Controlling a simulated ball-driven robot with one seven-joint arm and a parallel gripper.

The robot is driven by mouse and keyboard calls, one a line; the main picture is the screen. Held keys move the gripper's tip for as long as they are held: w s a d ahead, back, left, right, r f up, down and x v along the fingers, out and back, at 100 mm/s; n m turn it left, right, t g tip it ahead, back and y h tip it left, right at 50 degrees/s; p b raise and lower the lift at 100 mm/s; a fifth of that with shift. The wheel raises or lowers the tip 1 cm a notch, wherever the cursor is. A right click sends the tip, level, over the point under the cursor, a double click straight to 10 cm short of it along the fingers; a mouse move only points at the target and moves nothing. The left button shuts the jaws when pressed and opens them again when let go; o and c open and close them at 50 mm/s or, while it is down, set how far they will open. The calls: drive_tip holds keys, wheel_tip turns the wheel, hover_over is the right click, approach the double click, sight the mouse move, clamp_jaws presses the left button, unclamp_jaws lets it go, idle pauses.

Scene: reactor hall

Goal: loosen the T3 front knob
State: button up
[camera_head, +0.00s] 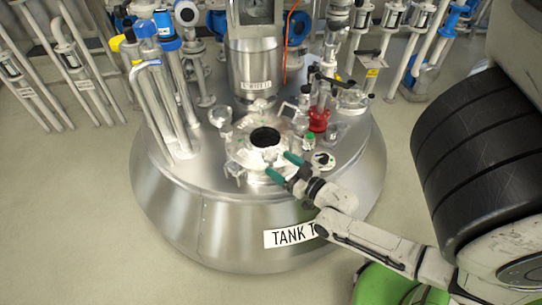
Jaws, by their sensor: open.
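A steel tank (190,226) fills the middle of the view. Its front label (290,236) reads "TANK T", and my arm hides the rest. On top is a round hatch ring (240,150) around a dark opening (264,138). Small pale clamps and knobs sit around the ring. The front knob appears as a small pale part (271,157) at the ring's near edge, hard to make out. My gripper (283,167) is open, its two teal fingertips just to the right of and in front of that knob. I cannot tell whether they touch anything.
A red valve (318,120) and a green-capped fitting (309,141) stand right of the ring. Pipes (172,90) rise at the tank's left. A steel vessel (254,68) stands behind the opening. The floor (75,215) at left is clear.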

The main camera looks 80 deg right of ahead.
drive_tip(key=shift+v, duration=2)
drive_tip(key=shift+w, duration=0.1)
